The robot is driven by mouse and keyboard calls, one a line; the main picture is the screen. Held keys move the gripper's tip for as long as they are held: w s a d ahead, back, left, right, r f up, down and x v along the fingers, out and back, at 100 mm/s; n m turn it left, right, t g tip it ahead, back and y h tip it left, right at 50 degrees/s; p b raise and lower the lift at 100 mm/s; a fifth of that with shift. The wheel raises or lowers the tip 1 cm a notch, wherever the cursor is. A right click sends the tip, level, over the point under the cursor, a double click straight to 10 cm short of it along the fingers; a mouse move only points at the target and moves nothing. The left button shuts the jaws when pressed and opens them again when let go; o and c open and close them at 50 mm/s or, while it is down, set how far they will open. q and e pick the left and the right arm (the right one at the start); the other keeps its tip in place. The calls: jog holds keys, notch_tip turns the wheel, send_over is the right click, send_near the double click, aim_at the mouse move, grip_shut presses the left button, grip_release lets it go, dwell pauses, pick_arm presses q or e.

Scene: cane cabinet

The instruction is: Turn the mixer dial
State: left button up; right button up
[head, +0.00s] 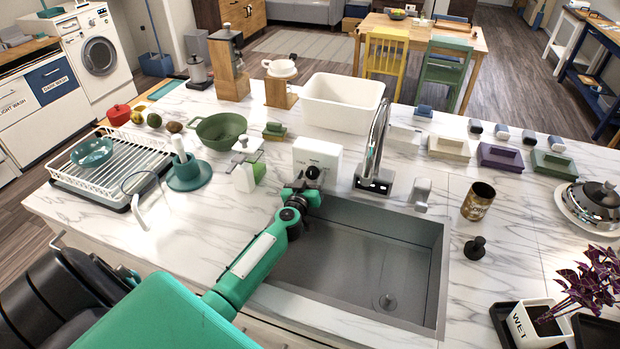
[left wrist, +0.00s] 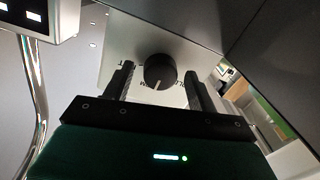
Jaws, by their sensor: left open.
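The mixer dial (head: 312,172) is a round black knob on the front of a white box (head: 318,152) behind the sink. In the left wrist view the dial (left wrist: 160,71) shows a pale pointer line at its lower edge, with small markings around it. My left gripper (head: 303,190) reaches over the sink to the box's front. In the left wrist view its two dark fingers (left wrist: 159,82) are open, one on each side of the dial, with gaps visible. I cannot tell whether the fingertips reach past the dial's face. My right gripper is not in view.
A metal faucet (head: 377,150) stands just right of the box, and the sink (head: 350,262) lies below my arm. A soap bottle (head: 246,172) and a teal holder (head: 188,175) stand to the left. A white basin (head: 342,101) is behind. A brown can (head: 478,201) stands right of the sink.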

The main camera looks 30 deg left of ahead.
pick_arm(q)
jog(key=c, duration=1)
jog(key=n+p, duration=0.2)
jog(key=shift+r+n, duration=0.15)
jog(key=shift+n, duration=0.15)
jog(key=n+p, duration=0.1)
jog(key=n, duration=0.2)
jog(key=shift+n, duration=0.3)
jog(key=n, duration=0.3)
jog(key=shift+n+p, duration=0.3)
jog(key=shift+p, duration=0.1)
jog(key=shift+f+n+h, duration=0.2)
jog(key=shift+n+h, duration=0.2)
jog(key=shift+n, duration=1.4)
jog(key=shift+g, duration=0.3)
